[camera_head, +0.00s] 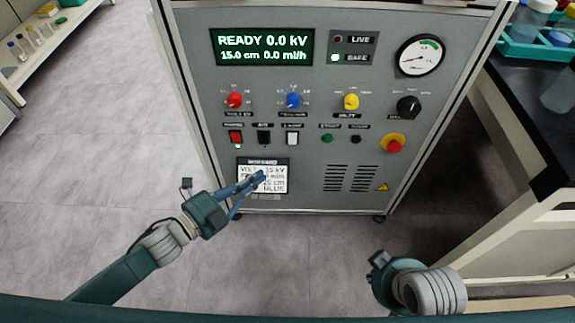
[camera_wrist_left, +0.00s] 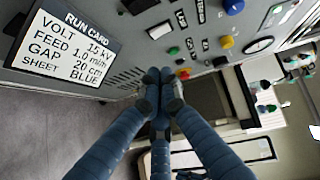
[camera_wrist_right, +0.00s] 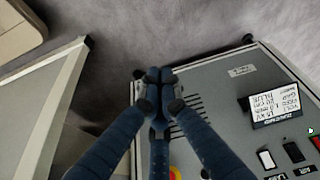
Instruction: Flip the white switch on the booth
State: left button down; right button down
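The white switch (camera_head: 292,138) is the rightmost of three rocker switches on the grey booth's front panel (camera_head: 300,70), beside a black and a red one. It also shows in the left wrist view (camera_wrist_left: 160,30) and the right wrist view (camera_wrist_right: 266,158). My left gripper (camera_head: 258,180) is in front of the run card, below and left of the white switch and apart from it; its fingertips (camera_wrist_left: 158,76) are together with nothing between them. My right gripper (camera_wrist_right: 158,76) has its fingertips together and empty. In the head view its fingers are hidden behind its wrist, low right of the booth.
The black switch (camera_head: 264,137) and red switch (camera_head: 235,137) are close to the white one. Knobs, small buttons and a red emergency button (camera_head: 394,146) surround them. A dark-topped bench (camera_head: 530,110) stands right of the booth. The floor in front is clear.

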aim_at(292, 139)
pick_arm(q)
jog(key=shift+s+d+r+m+h, duration=0.3)
jog(key=shift+s+d+m, duration=0.1)
jog(key=shift+d+m, duration=0.1)
pick_arm(e)
jog(key=shift+s+r, duration=0.25)
